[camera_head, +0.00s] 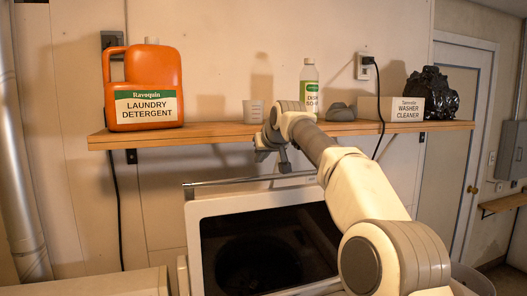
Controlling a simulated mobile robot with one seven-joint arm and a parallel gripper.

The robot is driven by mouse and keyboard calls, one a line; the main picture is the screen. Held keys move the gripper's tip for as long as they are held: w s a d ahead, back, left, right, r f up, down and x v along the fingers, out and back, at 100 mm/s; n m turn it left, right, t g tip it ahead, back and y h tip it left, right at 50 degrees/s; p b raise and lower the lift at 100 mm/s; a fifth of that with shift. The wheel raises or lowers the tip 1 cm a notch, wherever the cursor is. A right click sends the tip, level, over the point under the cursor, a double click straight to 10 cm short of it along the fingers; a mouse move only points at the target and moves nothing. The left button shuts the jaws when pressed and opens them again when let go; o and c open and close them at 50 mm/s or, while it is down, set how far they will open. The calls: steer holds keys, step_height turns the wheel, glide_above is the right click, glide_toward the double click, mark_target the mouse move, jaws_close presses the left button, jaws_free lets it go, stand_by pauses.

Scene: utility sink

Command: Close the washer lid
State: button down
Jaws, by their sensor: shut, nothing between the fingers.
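The washer lid (193,240) appears as a white frame around a dark, see-through pane in the lower middle of the view. It looks raised and tilted, though its hinge and lower edge are out of view. A dark round shape, perhaps the drum, shows faintly through the pane. My gripper (272,158) is above the lid's top edge, in front of the shelf edge. It is small in the view, shut and empty, and appears apart from the lid. My arm covers the lid's right side.
A wooden shelf (215,134) runs along the wall behind my gripper. It holds an orange detergent jug (143,82), a cup (253,111), a bottle (308,85), a grey lump (340,112), a washer cleaner box (390,109) and a black bag (429,93). A grey bar (235,181) lies behind the lid.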

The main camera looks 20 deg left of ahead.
steer(key=shift+w+a+f+b, duration=0.15)
steer(key=shift+w+f+b, duration=0.05)
steer(key=shift+f, duration=0.85)
steer(key=shift+w+a+f+b, duration=0.1)
steer(key=shift+w+f+b, duration=0.1)
steer(key=shift+f, duration=0.85)
steer(key=shift+s, duration=0.1)
steer(key=shift+f, duration=0.15)
